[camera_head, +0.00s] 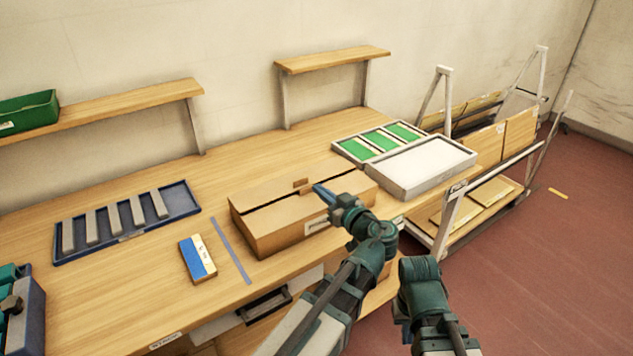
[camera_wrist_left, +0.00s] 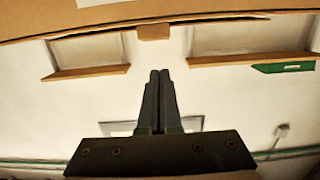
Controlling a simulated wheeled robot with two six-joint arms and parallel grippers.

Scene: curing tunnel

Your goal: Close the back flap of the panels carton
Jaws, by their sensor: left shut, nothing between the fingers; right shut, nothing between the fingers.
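The panels carton (camera_head: 275,230) is a brown cardboard box on the wooden bench, with a white label on its front side. Its top flaps look nearly flat, with a narrow dark slit running lengthwise between them. A small brown tab (camera_head: 301,183) shows at the slit. My left gripper (camera_head: 321,190) is shut and empty, over the right part of the carton top; whether it touches is unclear. In the left wrist view its shut fingers (camera_wrist_left: 158,98) point toward the carton edge (camera_wrist_left: 205,17) and tab. My right gripper (camera_head: 404,328) is shut, low and partly hidden by its arm, away from the carton.
A tray with green panels (camera_head: 362,150) and a pale grey box (camera_head: 425,168) stand right of the carton. Shelves (camera_head: 332,59) hang behind. A trolley (camera_head: 478,205) stands right.

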